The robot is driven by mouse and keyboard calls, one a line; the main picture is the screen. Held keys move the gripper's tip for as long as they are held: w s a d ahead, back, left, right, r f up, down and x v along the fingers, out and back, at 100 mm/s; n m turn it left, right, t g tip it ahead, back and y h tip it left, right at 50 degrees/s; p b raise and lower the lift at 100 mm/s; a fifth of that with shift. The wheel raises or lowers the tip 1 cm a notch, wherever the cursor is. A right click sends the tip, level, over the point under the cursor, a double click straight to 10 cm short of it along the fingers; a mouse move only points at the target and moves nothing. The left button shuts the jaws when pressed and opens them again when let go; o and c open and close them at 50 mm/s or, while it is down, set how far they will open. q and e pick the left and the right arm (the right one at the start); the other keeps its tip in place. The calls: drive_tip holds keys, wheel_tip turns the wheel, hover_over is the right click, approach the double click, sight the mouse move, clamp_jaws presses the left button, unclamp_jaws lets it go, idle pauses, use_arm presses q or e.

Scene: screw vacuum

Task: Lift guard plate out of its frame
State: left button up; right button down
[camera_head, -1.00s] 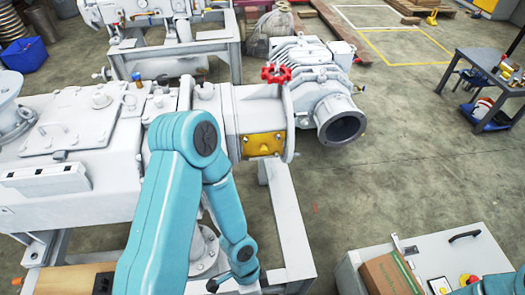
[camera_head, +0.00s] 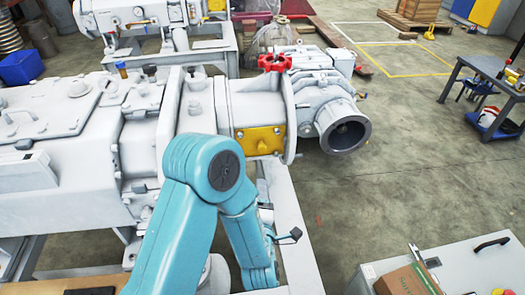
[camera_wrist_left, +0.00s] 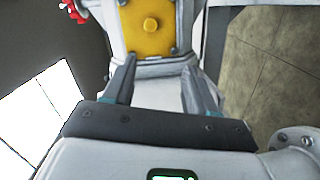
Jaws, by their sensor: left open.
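The guard plate is a yellow rectangular plate (camera_head: 258,140) set upright in the side of the white machine, below a red handwheel. It also shows at the top of the left wrist view (camera_wrist_left: 147,32), where its upper edge is cut off. My left gripper (camera_wrist_left: 161,78) is open and empty, its two dark fingers pointing towards the plate. The plate shows beyond the gap between the fingertips, and I see no contact. In the head view my teal left arm is below the plate, and its gripper is mostly hidden. My right gripper is not in view.
The red handwheel (camera_head: 275,63) stands out above the plate. A round flange pipe (camera_head: 344,134) juts out at its right. The grey frame (camera_head: 290,235) runs below. A cabinet (camera_head: 458,268) with a cardboard box (camera_head: 408,282) stands at the lower right. The floor between is clear.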

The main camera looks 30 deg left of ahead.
use_arm(q)
drive_tip(key=w+r+t, duration=0.1)
drive_tip(key=w, duration=0.1)
approach(261, 149)
drive_tip(key=x, duration=0.9)
drive_tip(key=shift+w+a+f+b, duration=0.1)
drive_tip(key=shift+w+f+b, duration=0.1)
drive_tip(key=shift+b, duration=0.2)
clamp_jaws()
drive_tip(key=shift+r, duration=0.15)
